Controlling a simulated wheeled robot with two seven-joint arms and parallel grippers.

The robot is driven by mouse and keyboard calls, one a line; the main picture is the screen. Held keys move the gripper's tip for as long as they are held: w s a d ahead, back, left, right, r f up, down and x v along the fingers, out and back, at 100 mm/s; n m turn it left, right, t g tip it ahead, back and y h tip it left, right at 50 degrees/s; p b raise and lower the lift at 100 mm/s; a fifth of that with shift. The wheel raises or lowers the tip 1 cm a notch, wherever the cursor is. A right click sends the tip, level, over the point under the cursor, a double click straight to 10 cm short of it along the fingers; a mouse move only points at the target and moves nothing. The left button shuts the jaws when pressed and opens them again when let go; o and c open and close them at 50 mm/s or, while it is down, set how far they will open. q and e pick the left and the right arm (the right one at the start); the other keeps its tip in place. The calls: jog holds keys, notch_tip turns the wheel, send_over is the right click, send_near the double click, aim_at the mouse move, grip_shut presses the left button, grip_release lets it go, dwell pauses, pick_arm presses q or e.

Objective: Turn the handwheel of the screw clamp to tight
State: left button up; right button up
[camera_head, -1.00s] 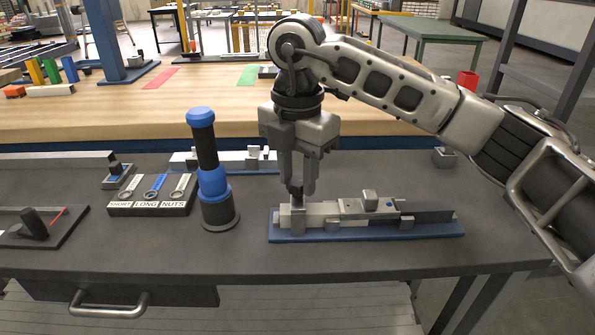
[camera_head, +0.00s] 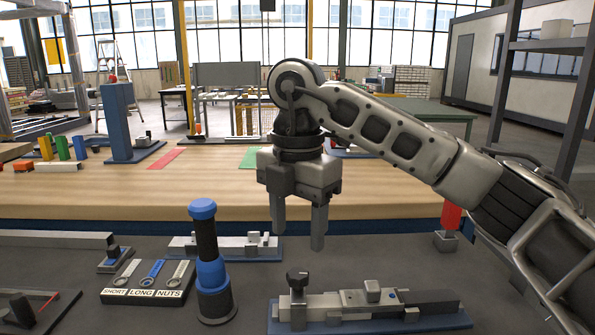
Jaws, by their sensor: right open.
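The screw clamp (camera_head: 355,298) is a grey metal fixture on a blue base plate at the front right of the dark bench. Its small black handwheel (camera_head: 297,279) stands upright on the clamp's left end and is fully in view. My right gripper (camera_head: 298,228) points down above and slightly behind the handwheel, clear of it. Its two fingers are apart with nothing between them. My left gripper is not in view.
A blue and black cylinder (camera_head: 209,262) stands left of the clamp. A labelled tray (camera_head: 147,297) with several wrenches lies farther left. Another fixture (camera_head: 226,247) sits behind. A red block on a grey base (camera_head: 449,227) stands at the right.

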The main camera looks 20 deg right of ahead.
pick_arm(q)
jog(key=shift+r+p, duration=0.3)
jog(key=shift+p, duration=0.55)
pick_arm(e)
notch_tip(320, 180, up, 9)
jog(key=shift+f, duration=0.15)
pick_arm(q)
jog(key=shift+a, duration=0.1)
